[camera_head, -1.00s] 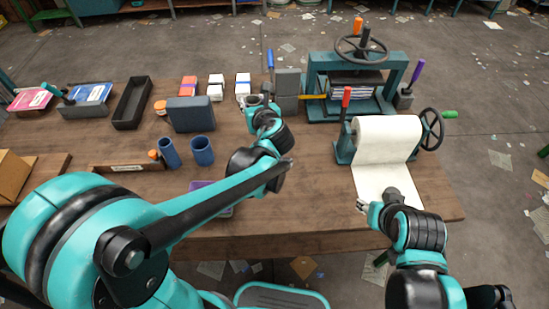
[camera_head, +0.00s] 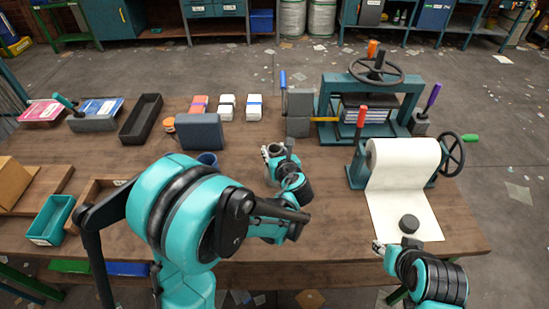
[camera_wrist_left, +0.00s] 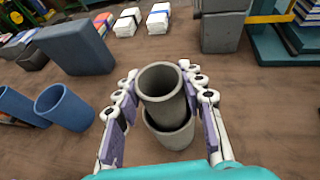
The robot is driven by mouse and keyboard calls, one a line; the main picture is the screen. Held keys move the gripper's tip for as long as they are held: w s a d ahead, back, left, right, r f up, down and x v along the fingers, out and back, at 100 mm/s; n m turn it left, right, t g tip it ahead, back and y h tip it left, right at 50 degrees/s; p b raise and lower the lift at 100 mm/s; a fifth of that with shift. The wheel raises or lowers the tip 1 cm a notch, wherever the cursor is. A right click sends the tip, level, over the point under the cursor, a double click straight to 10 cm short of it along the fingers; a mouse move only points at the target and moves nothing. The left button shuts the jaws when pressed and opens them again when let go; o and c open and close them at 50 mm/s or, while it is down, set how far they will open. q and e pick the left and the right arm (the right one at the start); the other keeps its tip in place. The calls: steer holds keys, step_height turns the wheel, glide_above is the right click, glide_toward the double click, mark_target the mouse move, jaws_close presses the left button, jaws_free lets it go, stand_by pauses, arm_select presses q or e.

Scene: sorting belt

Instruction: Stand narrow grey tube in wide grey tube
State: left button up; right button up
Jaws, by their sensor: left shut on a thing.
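The narrow grey tube (camera_wrist_left: 161,92) stands nearly upright between the fingers of my left gripper (camera_wrist_left: 160,78), which is shut on it. The wide grey tube (camera_wrist_left: 174,138) is directly below, on the wooden table. The narrow tube's lower end overlaps the wide tube's mouth in the left wrist view; I cannot tell how deep it sits.
Blue tubes (camera_wrist_left: 65,108) stand left of my left gripper. A dark blue-grey block (camera_head: 200,131) is behind them. Grey blocks (camera_head: 299,112) and a teal press (camera_head: 372,100) stand behind to the right. A paper roll (camera_head: 404,160) is at the right.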

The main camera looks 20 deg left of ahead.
arm_select(q)
step_height(320, 180, down, 2)
steer(key=shift+f+b, duration=0.2)
steer(key=shift+b, duration=0.1)
steer(key=shift+r, duration=0.1)
steer(key=shift+f+b, duration=0.3)
steer(key=shift+f, duration=0.05)
steer(key=o, duration=0.9)
steer(key=shift+r, duration=0.1)
